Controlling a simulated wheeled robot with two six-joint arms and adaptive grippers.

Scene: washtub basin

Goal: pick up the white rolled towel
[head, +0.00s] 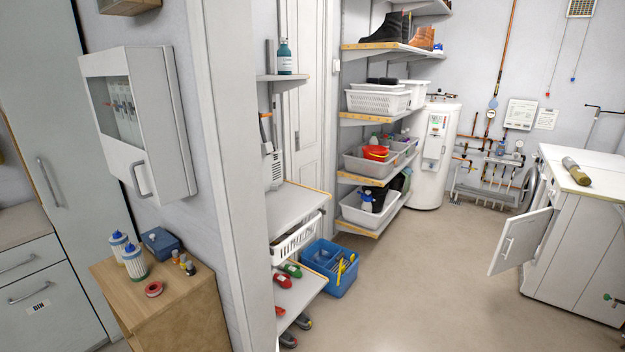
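I cannot make out a white rolled towel in the head view. A cylinder-shaped object (577,171), olive-brown with a paler end, lies on the white counter (590,158) at the right; I cannot tell what it is. Neither of my grippers is in the picture.
A white cabinet door (521,240) stands open below the counter. Shelves with white baskets (378,101) and bins line the middle wall. A blue caddy (330,266) sits on the floor. A wooden cabinet (170,310) stands front left. The beige floor (425,270) between is clear.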

